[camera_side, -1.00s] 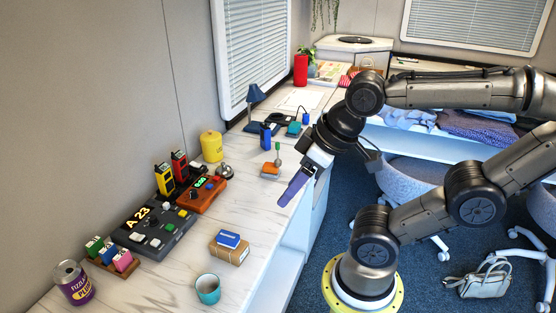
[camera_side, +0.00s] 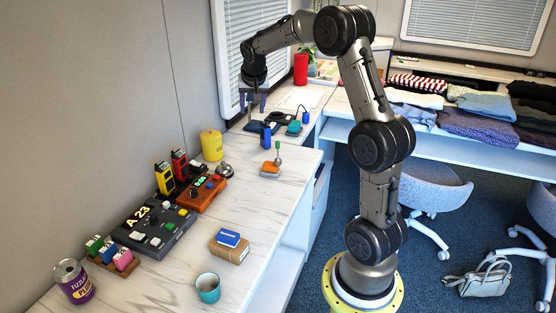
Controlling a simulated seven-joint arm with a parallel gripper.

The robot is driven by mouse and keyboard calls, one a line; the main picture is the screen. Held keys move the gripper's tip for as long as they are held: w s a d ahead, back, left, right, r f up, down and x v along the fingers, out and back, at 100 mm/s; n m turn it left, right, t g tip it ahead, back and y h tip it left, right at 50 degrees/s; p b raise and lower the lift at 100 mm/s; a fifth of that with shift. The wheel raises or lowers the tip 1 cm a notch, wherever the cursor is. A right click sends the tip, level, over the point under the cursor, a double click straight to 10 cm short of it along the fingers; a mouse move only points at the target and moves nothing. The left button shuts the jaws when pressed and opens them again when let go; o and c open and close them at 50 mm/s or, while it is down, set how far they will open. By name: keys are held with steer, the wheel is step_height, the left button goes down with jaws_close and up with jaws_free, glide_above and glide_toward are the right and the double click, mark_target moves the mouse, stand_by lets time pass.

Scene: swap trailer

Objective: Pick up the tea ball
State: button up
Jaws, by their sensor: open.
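A small shiny silver object (camera_side: 225,170) lies on the white marble counter, just in front of the yellow canister; it may be the tea ball, but it is too small to tell for sure. My gripper (camera_side: 253,108) is open and points down toward the far part of the counter, near the window blind. It is well beyond the silver object in the picture, apart from it, and no object shows between its fingers.
A yellow canister (camera_side: 211,145), an orange-red device (camera_side: 203,194) and a dark console (camera_side: 152,228) crowd around the silver object's left side. A blue bottle (camera_side: 265,135) and an orange block (camera_side: 270,168) stand to its right. The front right counter holds a box (camera_side: 229,250) and teal cup (camera_side: 208,288).

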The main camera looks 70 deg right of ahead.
steer(key=m+g, duration=0.2)
glide_toward(278, 142)
steer(key=shift+y, duration=0.3)
steer(key=x, duration=0.7)
steer(key=shift+w+d+f, duration=0.1)
steer(key=shift+d+f, duration=0.1)
steer(key=shift+d, duration=0.2)
steer(key=shift+x, duration=3.2)
steer(key=shift+c, duration=0.2)
jaws_close()
